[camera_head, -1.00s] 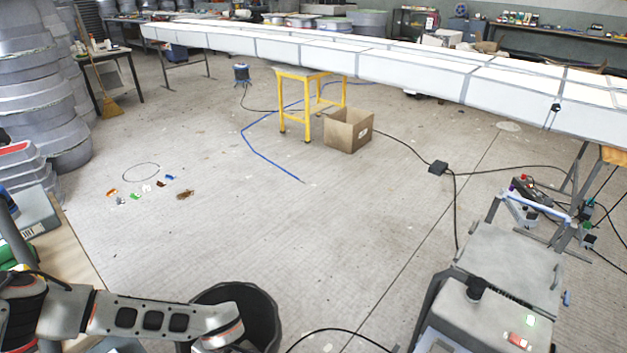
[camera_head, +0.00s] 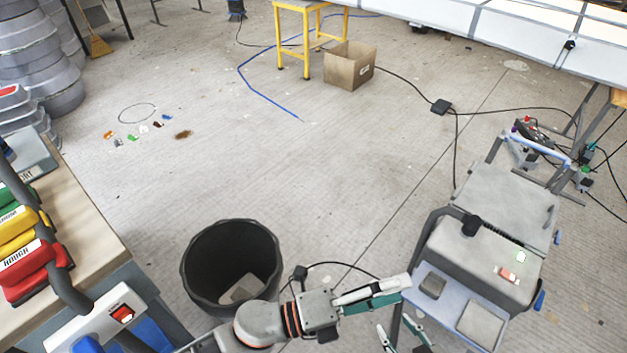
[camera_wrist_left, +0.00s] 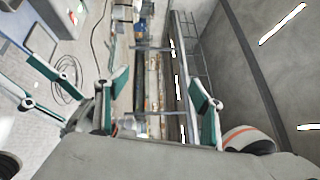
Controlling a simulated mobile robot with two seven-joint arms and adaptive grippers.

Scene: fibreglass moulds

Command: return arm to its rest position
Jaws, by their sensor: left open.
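My left gripper (camera_head: 400,289) reaches in from the bottom of the head view, pointing right, beside the grey cart. In the left wrist view its two green-and-white fingers (camera_wrist_left: 157,88) stand wide apart with nothing between them. My right gripper (camera_head: 394,323) shows at the bottom edge of the head view, just below the left one. Its fingers are spread and empty, and most of its arm is out of view. Its fingers also seem to show at the left of the left wrist view (camera_wrist_left: 46,88).
A black bin (camera_head: 200,268) stands left of my left arm. A workbench (camera_head: 85,225) with red, yellow and green blocks is at left. The grey cart (camera_head: 505,205) is close at right. A cardboard box (camera_head: 345,68) and yellow stand (camera_head: 292,45) are farther off. The middle floor is clear.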

